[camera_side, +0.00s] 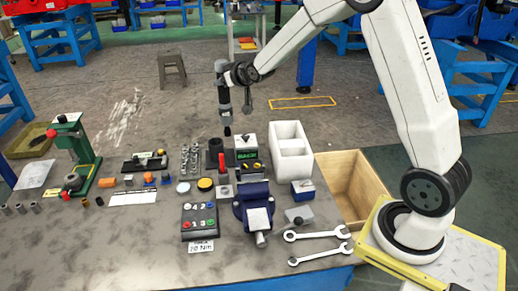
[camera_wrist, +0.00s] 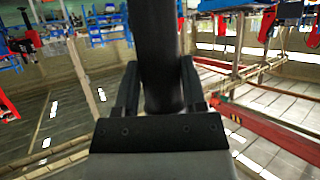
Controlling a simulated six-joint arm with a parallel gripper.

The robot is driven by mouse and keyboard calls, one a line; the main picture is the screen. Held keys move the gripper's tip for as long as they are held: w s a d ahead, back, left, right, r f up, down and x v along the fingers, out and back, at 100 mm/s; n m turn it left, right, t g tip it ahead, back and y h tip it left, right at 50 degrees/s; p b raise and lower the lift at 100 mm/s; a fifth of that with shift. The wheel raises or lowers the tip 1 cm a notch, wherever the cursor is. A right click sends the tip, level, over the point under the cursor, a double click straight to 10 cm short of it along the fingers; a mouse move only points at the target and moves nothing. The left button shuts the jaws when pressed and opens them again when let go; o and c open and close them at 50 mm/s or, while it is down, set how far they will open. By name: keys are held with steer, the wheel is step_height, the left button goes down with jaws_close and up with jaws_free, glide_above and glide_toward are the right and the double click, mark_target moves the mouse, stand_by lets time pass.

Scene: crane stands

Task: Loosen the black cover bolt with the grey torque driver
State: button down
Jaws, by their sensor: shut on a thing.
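My gripper (camera_side: 226,76) is shut on the torque driver (camera_side: 225,102), which hangs upright and shows dark grey in the side view. I cannot make out the black cover bolt for sure; the parts around the block are too small.
A green press (camera_side: 77,150) stands at left. An open wooden box (camera_side: 352,184) is beside the bench.

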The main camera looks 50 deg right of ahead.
steer(key=s+a+r, duration=0.2)
steer(key=s+a, duration=0.2)
steer(key=s, duration=0.7)
steer(key=shift+r+n+y, duration=0.25)
steer(key=shift+n+y, duration=0.05)
steer(key=shift+a+f, duration=0.1)
steer(key=shift+f, duration=0.1)
steer(key=shift+f, duration=2.7)
steer(key=shift+w+f, duration=0.1)
steer(key=shift+f, duration=0.8)
